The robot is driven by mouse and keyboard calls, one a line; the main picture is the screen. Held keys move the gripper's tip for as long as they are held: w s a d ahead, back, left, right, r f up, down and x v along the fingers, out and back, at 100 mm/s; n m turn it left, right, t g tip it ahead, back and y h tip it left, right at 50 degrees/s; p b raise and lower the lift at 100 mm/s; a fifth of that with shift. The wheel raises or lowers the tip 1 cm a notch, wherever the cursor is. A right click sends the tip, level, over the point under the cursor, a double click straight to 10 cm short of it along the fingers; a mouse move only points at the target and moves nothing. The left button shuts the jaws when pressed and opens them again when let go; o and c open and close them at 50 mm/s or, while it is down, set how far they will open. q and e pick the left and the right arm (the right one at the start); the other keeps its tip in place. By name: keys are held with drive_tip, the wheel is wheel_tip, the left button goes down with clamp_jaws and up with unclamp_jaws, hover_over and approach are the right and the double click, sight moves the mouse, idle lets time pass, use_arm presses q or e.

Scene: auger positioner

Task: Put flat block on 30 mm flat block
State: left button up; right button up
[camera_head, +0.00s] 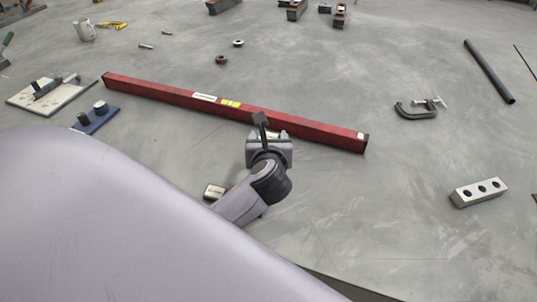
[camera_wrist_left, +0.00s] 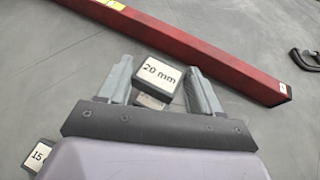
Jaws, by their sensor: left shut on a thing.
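My left gripper (camera_head: 270,136) is over the table's middle, close to the front side of the red beam. In the left wrist view its two fingers (camera_wrist_left: 160,84) are shut on a small dark-edged block labelled "20 mm" (camera_wrist_left: 160,72). A pale metallic piece (camera_wrist_left: 150,102) shows just below that block between the fingers; I cannot tell whether it is part of it or another block. No label reading 30 mm is legible. Another flat block (camera_head: 213,191), labelled "15" in the left wrist view (camera_wrist_left: 40,154), lies apart beside my forearm. My right gripper is not in view.
The long red beam (camera_head: 180,96) lies across the table behind the gripper. A white board (camera_head: 50,95) and blue base (camera_head: 97,119) are at left. A C-clamp (camera_head: 417,112), a three-hole block (camera_head: 478,192) and a dark rod (camera_head: 488,70) are at right. The right foreground is clear.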

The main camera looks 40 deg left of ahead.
use_arm(q)
wheel_tip(320, 180, down, 4)
drive_tip(key=shift+r+b, duration=0.1)
drive_tip(key=shift+b, duration=0.4)
drive_tip(key=shift+f, duration=0.35)
drive_tip(key=shift+f, duration=0.1)
drive_tip(key=o, duration=1.3)
